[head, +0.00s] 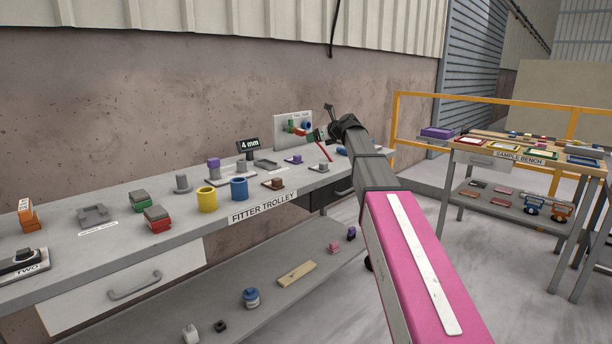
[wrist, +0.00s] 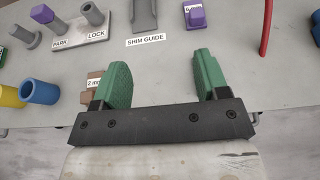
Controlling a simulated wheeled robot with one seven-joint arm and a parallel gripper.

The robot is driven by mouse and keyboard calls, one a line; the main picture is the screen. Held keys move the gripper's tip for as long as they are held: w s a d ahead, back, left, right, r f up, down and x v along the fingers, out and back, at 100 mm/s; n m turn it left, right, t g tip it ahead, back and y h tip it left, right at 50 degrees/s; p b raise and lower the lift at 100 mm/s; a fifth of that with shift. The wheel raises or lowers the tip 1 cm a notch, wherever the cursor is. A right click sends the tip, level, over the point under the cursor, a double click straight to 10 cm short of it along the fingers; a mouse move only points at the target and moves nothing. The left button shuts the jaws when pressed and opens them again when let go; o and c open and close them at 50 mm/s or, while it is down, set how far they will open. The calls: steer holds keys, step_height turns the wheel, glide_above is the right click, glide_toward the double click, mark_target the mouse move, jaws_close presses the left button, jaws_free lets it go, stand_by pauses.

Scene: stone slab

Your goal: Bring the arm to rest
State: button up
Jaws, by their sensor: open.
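My gripper (wrist: 162,76) is open, with its two green fingers spread and nothing between them. In the wrist view it hangs above the grey top of the fitter trolley, near its front edge, with bare surface between the fingers. A brown block labelled 2 mm (wrist: 94,76) shows just beside and partly behind the left finger; I cannot tell whether they touch. In the head view my arm reaches forward over the right end of the fitter trolley (head: 120,220), and the fingers are hard to make out there.
Ahead of the fingers are the shim guide (wrist: 144,18), a purple block (wrist: 196,18) and a red rod (wrist: 266,28). A blue cup (wrist: 40,90) lies left. The 4 mm display (head: 249,146) stands at the back. The sample bench (head: 480,152) stands right, beyond open floor.

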steer(key=s+d+f+n+g+h, duration=0.2)
steer(key=s+f+n, duration=0.3)
steer(key=f, duration=0.5)
steer(key=s+d+f+n+g+h, duration=0.1)
steer(key=s+d+f+n, duration=0.1)
steer(key=s+f+n, duration=0.5)
steer(key=s+d+f+n+g+h, duration=0.15)
steer(key=s+f, duration=0.35)
steer(key=f, duration=0.7)
steer(key=s+d+f+n+g+h, duration=0.2)
steer(key=s+d+f+n, duration=0.2)
steer(key=s, duration=0.7)
steer(key=s+d+f+n+g+h, duration=0.3)
steer(key=s+d+f+n, duration=0.2)
steer(key=s+f+n, duration=0.4)
steer(key=s+f, duration=0.3)
steer(key=f, duration=0.1)
steer(key=shift+s+f, duration=0.2)
steer(key=shift+f, duration=0.05)
steer(key=shift+n, duration=0.25)
